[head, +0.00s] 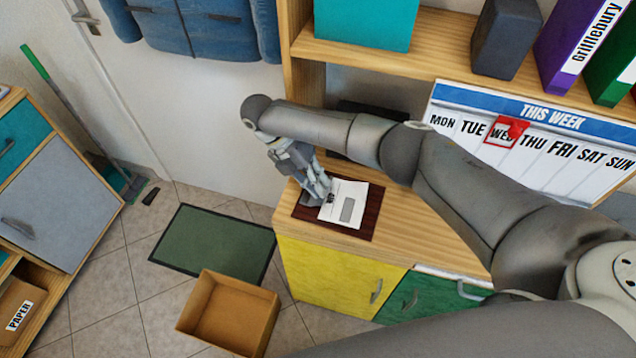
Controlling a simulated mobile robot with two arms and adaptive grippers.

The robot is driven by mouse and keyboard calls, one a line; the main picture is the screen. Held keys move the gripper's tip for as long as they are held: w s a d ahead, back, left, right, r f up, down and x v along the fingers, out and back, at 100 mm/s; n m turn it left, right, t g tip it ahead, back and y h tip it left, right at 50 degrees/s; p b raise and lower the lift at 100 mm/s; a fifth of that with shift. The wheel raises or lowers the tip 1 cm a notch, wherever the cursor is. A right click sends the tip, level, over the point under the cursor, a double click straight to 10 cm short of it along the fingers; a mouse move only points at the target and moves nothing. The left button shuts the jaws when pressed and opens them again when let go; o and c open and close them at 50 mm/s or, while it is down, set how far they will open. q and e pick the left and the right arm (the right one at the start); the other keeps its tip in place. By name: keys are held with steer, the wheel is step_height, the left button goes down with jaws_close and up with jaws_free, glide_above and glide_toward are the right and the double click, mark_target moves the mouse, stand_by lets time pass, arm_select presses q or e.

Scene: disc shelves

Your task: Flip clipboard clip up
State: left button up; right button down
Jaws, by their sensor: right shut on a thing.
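The clipboard (375,219) is a dark red-brown board lying flat on the wooden cabinet top, near its left end. A white sheet (352,190) with a grey box printed on it lies on the board. My right gripper (326,197) points down at the left part of the clipboard, over the sheet's left edge. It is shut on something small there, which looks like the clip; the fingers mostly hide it. I cannot tell the clip's angle. My left gripper is not in view.
A weekly planner board (540,145) leans at the back right below a shelf (390,58) with binders. An open cardboard box (230,312) and a green mat (215,240) are on the floor. The cabinet top (415,240) is clear right of the clipboard.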

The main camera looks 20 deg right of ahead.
steer(key=c, duration=1.6)
jaws_free()
steer(key=shift+c, duration=0.2)
steer(key=shift+r, duration=0.1)
step_height(320, 180, up, 10)
steer(key=shift+o, duration=0.2)
